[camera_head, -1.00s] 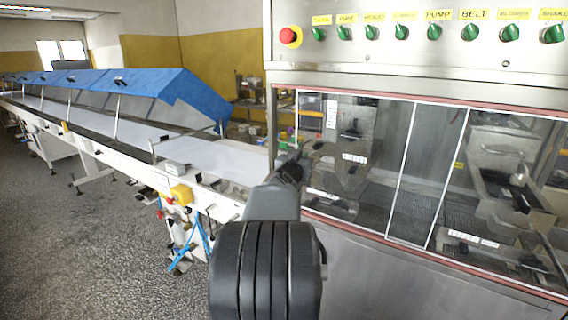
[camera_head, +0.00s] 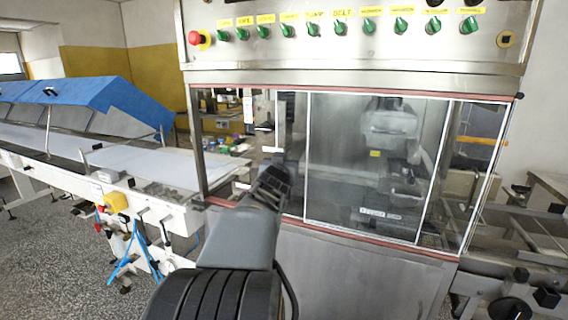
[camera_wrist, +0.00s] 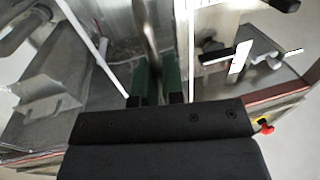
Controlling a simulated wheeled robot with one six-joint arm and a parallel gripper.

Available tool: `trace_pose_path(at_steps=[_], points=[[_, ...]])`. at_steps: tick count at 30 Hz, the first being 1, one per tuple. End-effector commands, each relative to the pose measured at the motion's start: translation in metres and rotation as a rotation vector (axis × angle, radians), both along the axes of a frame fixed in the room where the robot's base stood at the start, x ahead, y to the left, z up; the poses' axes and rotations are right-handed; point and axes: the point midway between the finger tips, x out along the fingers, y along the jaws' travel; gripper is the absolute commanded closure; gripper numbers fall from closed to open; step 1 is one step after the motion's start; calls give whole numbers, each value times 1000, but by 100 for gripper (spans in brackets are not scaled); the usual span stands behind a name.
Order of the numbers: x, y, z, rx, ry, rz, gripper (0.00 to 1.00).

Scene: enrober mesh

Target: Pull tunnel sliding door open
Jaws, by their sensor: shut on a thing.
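The tunnel sliding door (camera_head: 293,125) is a clear panel with white edge strips in the front of the steel machine. Its left edge stands well to the right of the left frame post, with an open gap between them. Its right part overlaps another clear panel. My gripper (camera_head: 277,168) is at the door's left edge in the head view. In the wrist view the green finger pads of my gripper (camera_wrist: 157,82) are closed on a thin upright part of the door. Whether that part is a handle or the edge itself is hidden.
A control panel (camera_head: 340,30) with green knobs and a red stop button is above the door. A white conveyor (camera_head: 150,165) with a blue cover (camera_head: 85,95) lies at the left. A steel frame with a black knob (camera_head: 510,308) stands at the lower right. Grey floor is free at lower left.

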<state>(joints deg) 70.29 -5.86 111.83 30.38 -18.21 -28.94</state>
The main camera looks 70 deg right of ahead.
Motion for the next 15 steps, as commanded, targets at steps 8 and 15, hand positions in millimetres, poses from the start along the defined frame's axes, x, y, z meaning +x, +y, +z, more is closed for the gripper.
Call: trace_pose_path(at_steps=[8,15], points=[[3,1,1,-2,0,6,100],[4,2,1,-2,0,7,77]])
